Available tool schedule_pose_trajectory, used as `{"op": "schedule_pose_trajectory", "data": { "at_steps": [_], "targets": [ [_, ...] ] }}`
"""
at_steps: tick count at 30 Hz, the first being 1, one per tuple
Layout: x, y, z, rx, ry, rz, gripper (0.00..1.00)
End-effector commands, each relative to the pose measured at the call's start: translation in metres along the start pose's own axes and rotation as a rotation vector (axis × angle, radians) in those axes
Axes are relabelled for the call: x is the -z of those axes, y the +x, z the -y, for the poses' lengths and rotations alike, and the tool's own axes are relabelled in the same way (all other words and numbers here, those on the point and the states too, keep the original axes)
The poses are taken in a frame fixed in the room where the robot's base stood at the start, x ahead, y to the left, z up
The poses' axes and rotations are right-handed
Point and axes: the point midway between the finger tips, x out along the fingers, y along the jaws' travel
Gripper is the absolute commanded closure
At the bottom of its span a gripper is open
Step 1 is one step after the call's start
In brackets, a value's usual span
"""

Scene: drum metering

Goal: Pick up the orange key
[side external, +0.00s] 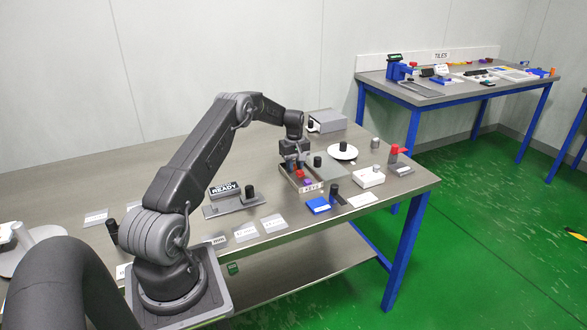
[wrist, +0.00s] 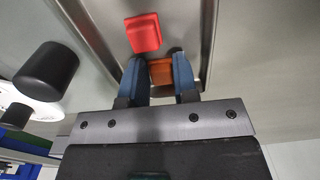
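The orange key (wrist: 161,72) lies between the two blue fingers of my gripper (wrist: 160,76) in the wrist view. It fills the space between them, with no clear gap on either side. I cannot tell whether the fingers press on it or only stand beside it. A red key (wrist: 143,33) lies just beyond it in the metal tray (wrist: 207,35). The orange key cannot be made out there.
A black knob (wrist: 47,71) stands left of the tray in the wrist view. In the side view a blue block (side external: 318,205), a white box (side external: 369,177), a round white dish (side external: 342,152) and a grey box (side external: 327,121) stand around the tray. The table's back left is clear.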

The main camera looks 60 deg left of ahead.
Motion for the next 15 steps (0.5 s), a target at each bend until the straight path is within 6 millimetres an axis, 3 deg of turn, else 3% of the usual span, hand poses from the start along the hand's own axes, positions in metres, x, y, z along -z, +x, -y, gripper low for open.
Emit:
{"op": "schedule_pose_trajectory", "data": {
  "at_steps": [6, 15],
  "targets": [
    [0.0000, -0.0001, 0.0000, 0.000, 0.000, 0.000, 0.95],
    [0.0001, -0.0022, -0.0001, 0.000, 0.000, 0.000, 0.96]
  ]
}}
